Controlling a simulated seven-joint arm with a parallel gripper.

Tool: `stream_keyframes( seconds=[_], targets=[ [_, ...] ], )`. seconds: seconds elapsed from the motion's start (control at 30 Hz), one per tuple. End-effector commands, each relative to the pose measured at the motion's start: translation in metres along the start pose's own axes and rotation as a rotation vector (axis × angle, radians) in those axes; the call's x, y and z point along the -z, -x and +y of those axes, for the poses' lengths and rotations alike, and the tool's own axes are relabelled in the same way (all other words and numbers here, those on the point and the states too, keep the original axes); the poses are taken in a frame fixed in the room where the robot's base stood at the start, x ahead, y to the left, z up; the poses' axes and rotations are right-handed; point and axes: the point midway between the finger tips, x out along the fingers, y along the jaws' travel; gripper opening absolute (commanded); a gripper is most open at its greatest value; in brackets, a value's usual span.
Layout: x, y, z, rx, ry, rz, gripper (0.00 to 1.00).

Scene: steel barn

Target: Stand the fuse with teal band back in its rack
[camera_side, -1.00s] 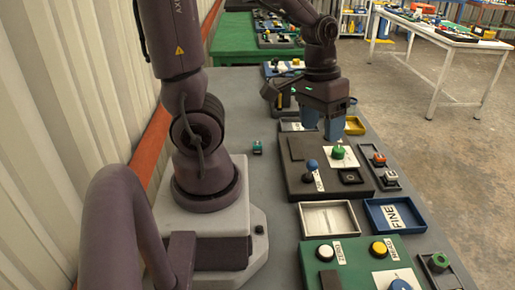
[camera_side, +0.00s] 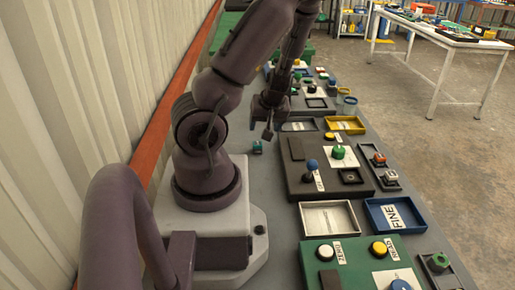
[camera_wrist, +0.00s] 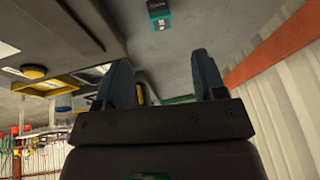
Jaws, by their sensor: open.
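A small dark piece with a teal band (camera_side: 257,147), which looks like the fuse, lies on the grey bench near my base. It also shows at the top of the wrist view (camera_wrist: 160,14). My gripper (camera_side: 268,128) is above the bench near it, pointing down, with nothing between the jaws. In the wrist view its two fingers (camera_wrist: 164,72) stand apart, and the teal-banded piece is beyond them. A narrow dark tray (camera_side: 397,186) at the bench's right edge holds a red-topped and a white-topped piece; I cannot tell for certain that it is the rack.
A dark panel (camera_side: 320,187) with a blue knob and a green knob stands right of the fuse. A white tray (camera_side: 328,203), a blue FINE tray (camera_side: 372,217), a yellow tray (camera_side: 347,131) and a green panel (camera_side: 315,252) surround it. Bare bench lies around the fuse.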

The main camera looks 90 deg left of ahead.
Motion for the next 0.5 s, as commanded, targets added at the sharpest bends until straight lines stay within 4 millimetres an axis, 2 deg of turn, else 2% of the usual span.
stream_keyframes(
  seconds=[0.3, 0.5],
  targets=[
    [0.0, -0.041, -0.001, 0.003, 0.0, -0.003, 0.64],
    [-0.001, -0.053, 0.0, 0.0, -0.002, -0.003, 0.64]
  ],
)
